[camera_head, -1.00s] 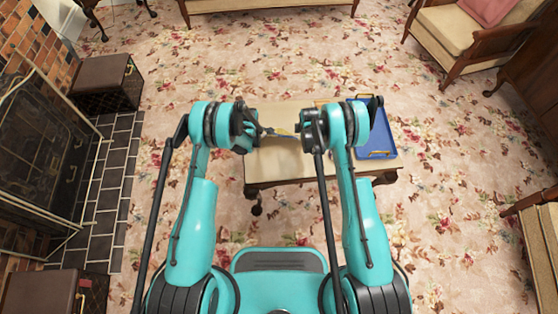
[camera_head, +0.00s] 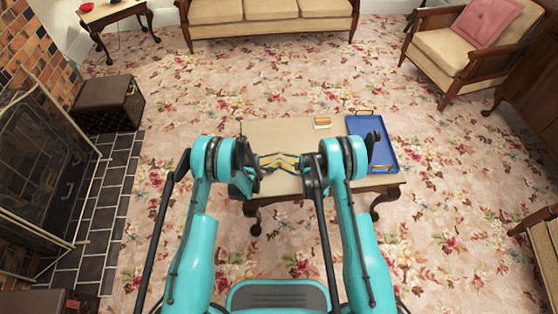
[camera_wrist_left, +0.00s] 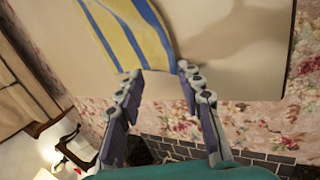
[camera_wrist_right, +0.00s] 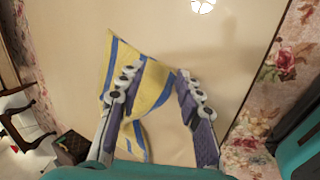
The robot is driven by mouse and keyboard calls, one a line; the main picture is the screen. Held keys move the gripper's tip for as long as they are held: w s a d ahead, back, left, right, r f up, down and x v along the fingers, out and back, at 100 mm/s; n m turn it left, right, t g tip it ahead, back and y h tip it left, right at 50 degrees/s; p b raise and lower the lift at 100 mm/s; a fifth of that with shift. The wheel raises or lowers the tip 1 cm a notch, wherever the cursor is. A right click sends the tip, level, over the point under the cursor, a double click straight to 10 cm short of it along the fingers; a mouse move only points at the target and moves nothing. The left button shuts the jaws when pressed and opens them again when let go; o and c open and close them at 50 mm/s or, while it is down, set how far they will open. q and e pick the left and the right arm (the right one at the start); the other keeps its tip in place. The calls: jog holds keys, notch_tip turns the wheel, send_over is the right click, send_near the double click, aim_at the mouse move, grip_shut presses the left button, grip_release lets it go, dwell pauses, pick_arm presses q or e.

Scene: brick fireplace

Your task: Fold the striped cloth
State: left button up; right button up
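The striped cloth (camera_head: 283,163) is yellow and blue and shows partly between my grippers at the near side of the cream table (camera_head: 285,130). In the left wrist view, the cloth (camera_wrist_left: 132,32) has yellow, blue and pale stripes. Its end reaches the fingertips of my left gripper (camera_wrist_left: 158,72), which are apart. In the right wrist view, the cloth (camera_wrist_right: 158,90) is bent, with a pointed corner up and a part hanging between the fingers. My right gripper (camera_wrist_right: 156,73) has its fingers apart around part of it. My arms hide some of the cloth in the head view.
A blue tray (camera_head: 373,147) sits at the table's right end. A small orange and white block (camera_head: 322,122) is at the far edge. The tabletop's far left is clear. A sofa (camera_head: 268,14), an armchair (camera_head: 455,45) and a fireplace screen (camera_head: 38,165) stand farther off.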

dwell(0.3)
